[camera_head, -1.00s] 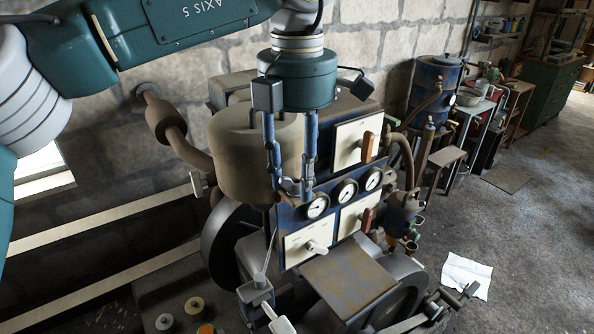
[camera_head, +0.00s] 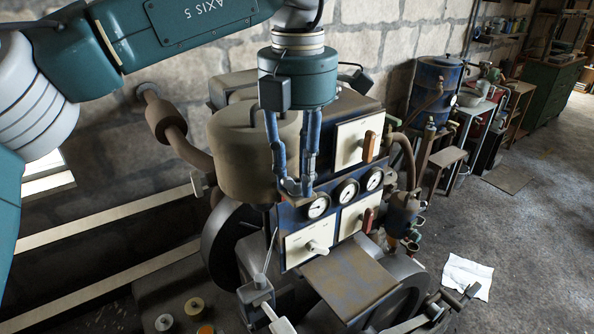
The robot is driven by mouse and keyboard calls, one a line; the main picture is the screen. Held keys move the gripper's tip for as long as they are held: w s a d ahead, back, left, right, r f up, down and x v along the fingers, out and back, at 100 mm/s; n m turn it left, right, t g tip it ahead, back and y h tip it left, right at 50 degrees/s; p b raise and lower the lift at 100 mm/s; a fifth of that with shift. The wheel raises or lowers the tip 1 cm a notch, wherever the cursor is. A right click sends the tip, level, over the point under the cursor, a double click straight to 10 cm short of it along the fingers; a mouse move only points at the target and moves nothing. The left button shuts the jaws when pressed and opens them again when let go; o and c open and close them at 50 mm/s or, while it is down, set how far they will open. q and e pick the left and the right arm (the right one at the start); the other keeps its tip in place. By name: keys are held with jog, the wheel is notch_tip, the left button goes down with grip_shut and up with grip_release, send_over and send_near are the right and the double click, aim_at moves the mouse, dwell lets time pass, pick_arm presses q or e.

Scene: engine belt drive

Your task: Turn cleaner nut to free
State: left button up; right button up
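The air cleaner appears to be the brown drum (camera_head: 238,160) on top of the engine. I cannot make out its nut. My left gripper (camera_head: 298,188) points straight down at the drum's right side, in front of the blue gauge panel in this view. Its two blue fingers hang side by side with their tips near each other. I cannot tell whether the tips meet, touch the drum or hold anything. My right gripper is not in view.
The panel carries gauges (camera_head: 347,190), white plates and a red-brown handle (camera_head: 370,147). A brown exhaust pipe (camera_head: 185,150) runs left of the drum. A flat metal plate (camera_head: 350,282) lies in front. Open floor with white paper (camera_head: 467,277) is to the right.

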aim_at(299, 182)
pick_arm(q)
jog(key=shift+o, duration=0.3)
jog(key=shift+r, duration=0.1)
notch_tip(299, 182, up, 12)
dwell(0.4)
jog(key=shift+s, duration=0.1)
